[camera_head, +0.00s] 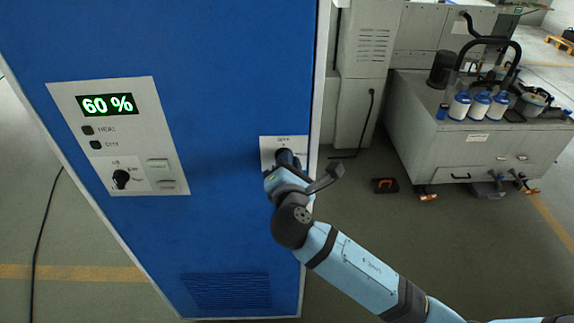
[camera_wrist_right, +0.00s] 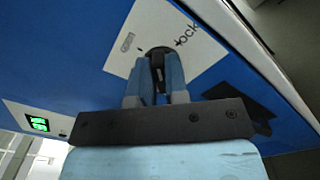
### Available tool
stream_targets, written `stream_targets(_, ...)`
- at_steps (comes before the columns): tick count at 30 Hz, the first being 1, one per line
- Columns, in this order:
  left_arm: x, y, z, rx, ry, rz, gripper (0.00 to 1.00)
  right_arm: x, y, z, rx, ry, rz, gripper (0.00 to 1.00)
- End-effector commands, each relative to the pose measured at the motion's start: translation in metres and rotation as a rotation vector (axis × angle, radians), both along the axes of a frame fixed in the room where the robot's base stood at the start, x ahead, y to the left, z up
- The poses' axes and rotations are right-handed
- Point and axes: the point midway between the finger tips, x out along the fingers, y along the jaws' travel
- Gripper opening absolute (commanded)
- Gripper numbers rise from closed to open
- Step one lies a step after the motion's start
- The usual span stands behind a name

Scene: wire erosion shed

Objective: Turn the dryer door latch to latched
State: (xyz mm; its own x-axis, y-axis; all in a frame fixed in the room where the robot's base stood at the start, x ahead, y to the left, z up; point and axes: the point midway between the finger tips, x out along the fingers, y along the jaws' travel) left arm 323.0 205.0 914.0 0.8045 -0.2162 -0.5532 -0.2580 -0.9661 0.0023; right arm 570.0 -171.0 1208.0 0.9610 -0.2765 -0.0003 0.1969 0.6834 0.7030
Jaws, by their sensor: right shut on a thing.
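The dryer is a tall blue cabinet (camera_head: 225,70) filling the left and middle of the head view. Its door latch is a dark knob (camera_wrist_right: 157,62) on a small white plate (camera_head: 267,148) near the cabinet's right edge. The plate (camera_wrist_right: 190,45) carries lettering, partly readable as "lock" in the right wrist view. My right gripper (camera_head: 288,160) is at the plate, and its two fingers (camera_wrist_right: 157,82) are shut on the knob from either side. The fingers hide much of the knob, so its exact turn is hard to tell. My left gripper is not in view.
A control panel (camera_head: 150,105) with a green "60 %" display and a black selector knob is left of the latch. A grey machine (camera_head: 470,140) with blue-and-white canisters stands at the right. Open floor (camera_head: 450,240) lies between it and the dryer.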

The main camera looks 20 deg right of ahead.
Motion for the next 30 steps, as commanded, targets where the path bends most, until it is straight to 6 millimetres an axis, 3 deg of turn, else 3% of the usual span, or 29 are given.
stream_targets(18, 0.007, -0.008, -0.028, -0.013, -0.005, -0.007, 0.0, -0.001, -0.003, -0.008, 0.539, -0.154, -0.001, 0.0)
stream_targets(30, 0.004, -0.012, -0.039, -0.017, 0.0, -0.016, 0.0, -0.001, -0.003, -0.009, 0.736, -0.211, -0.001, 0.0)
